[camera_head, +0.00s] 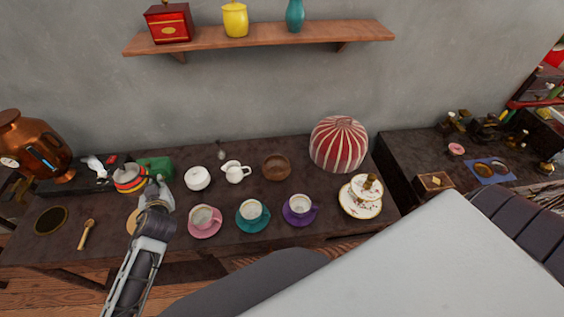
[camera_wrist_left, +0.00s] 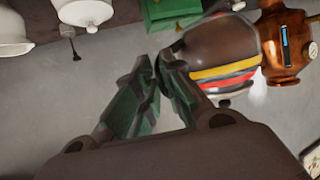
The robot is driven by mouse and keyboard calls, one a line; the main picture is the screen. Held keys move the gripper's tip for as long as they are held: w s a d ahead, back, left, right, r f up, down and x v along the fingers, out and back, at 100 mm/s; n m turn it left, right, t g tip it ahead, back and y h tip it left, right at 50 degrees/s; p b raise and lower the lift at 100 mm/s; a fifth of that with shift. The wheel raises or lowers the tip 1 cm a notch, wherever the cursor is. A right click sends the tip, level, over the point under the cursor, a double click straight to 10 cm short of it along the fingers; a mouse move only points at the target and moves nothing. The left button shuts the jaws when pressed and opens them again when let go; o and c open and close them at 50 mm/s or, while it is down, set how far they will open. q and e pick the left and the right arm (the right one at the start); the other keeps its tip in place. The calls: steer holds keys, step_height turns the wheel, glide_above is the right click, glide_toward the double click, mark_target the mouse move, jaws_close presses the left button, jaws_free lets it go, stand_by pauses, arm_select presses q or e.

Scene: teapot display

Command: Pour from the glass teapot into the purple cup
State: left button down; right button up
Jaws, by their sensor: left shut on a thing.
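The glass teapot (camera_head: 130,180) with yellow and red bands is at the left of the dark table in the head view. The left wrist view shows it close up (camera_wrist_left: 215,50) with dark liquid inside. My left gripper (camera_head: 158,190) is at its right side, shut on the teapot; its fingers (camera_wrist_left: 158,75) hide the part held. I cannot tell whether the teapot is lifted. The purple cup (camera_head: 300,203) stands upright on its purple saucer (camera_head: 288,217), to the right and well apart from the teapot. My right gripper is not in view.
A pink cup (camera_head: 203,215) and a teal cup (camera_head: 250,209) stand between my left gripper and the purple cup. Behind them are a white lidded pot (camera_head: 197,178), a creamer (camera_head: 235,172) and a brown bowl (camera_head: 275,167). A striped cosy (camera_head: 338,145) and tiered plates (camera_head: 360,205) stand right.

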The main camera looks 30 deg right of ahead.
arm_select(q)
step_height(320, 180, up, 10)
steer(key=s+a+m+h, duration=0.1)
steer(key=s+a, duration=0.2)
steer(key=s+a+f, duration=0.5)
steer(key=s+f, duration=0.4)
steer(key=f, duration=0.1)
steer(key=shift+s+f+n+y, duration=0.2)
steer(key=shift+f+n+y, duration=0.2)
stand_by(0.9)
